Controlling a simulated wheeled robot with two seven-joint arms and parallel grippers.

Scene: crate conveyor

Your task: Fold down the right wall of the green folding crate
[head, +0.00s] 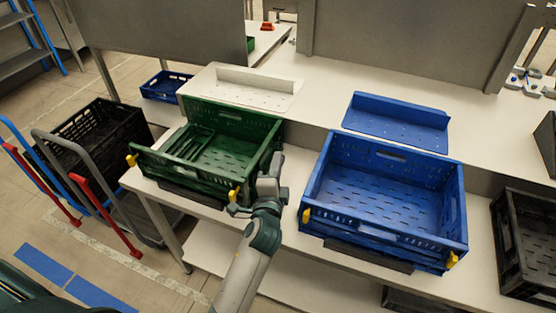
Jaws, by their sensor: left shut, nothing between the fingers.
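The green folding crate (218,160) stands on the white table, left of centre. Its right wall (268,148) looks upright. Its left wall panel (190,145) appears to lie folded inward over the crate floor. Yellow latches show at the front corners. My left gripper (273,170) is shut and empty, close by the outer side of the right wall near the front right corner. It hides part of that wall, and I cannot tell whether it touches. My right gripper is not in view.
A blue crate (312,193) stands to the right, with a narrow gap of table between. A white tray (240,88) and a blue tray (397,122) lie behind. Black crates (508,225) stand far right and on a cart at left. Grey panels (410,40) rise at the back.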

